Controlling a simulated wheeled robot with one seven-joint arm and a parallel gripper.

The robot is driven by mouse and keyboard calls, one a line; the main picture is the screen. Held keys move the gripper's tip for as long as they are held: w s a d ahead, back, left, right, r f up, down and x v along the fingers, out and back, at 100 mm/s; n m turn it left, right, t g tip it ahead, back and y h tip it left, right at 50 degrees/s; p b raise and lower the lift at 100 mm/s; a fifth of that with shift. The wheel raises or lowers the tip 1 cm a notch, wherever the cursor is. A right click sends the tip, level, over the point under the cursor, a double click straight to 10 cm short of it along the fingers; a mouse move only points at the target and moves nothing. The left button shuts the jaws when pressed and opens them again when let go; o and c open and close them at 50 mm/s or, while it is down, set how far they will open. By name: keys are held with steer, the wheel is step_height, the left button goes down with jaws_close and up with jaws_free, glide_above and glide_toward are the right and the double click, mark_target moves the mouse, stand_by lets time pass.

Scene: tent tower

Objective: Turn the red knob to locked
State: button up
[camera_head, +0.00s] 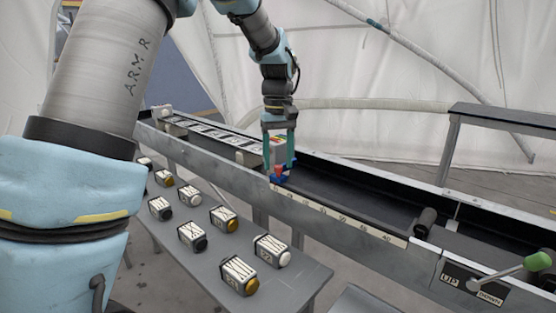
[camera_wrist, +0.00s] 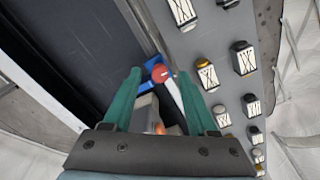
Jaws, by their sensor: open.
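The red knob (camera_wrist: 159,73) is a small round red cap on a blue base (camera_wrist: 153,62) at the edge of the dark belt. It also shows as a red patch (camera_head: 278,171) under my gripper in the head view, with the blue base (camera_head: 285,178) around it. My gripper (camera_head: 279,163) points down with its teal fingers apart. In the wrist view my gripper (camera_wrist: 159,76) has its fingertips to either side of the red knob, with a gap on each side. I cannot tell the knob's setting, and no locked mark is readable.
A long conveyor (camera_head: 340,190) with metal rails and a numbered strip (camera_head: 335,216) runs across. A green-tipped lever (camera_head: 537,262) with an UP/DOWN plate is at the lower right. Several labelled cells stand on the grey bench (camera_head: 190,279) in front. A raised frame (camera_head: 500,117) stands at the right.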

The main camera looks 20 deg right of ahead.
steer(key=shift+f, duration=0.3)
steer(key=shift+c, duration=0.3)
jaws_close()
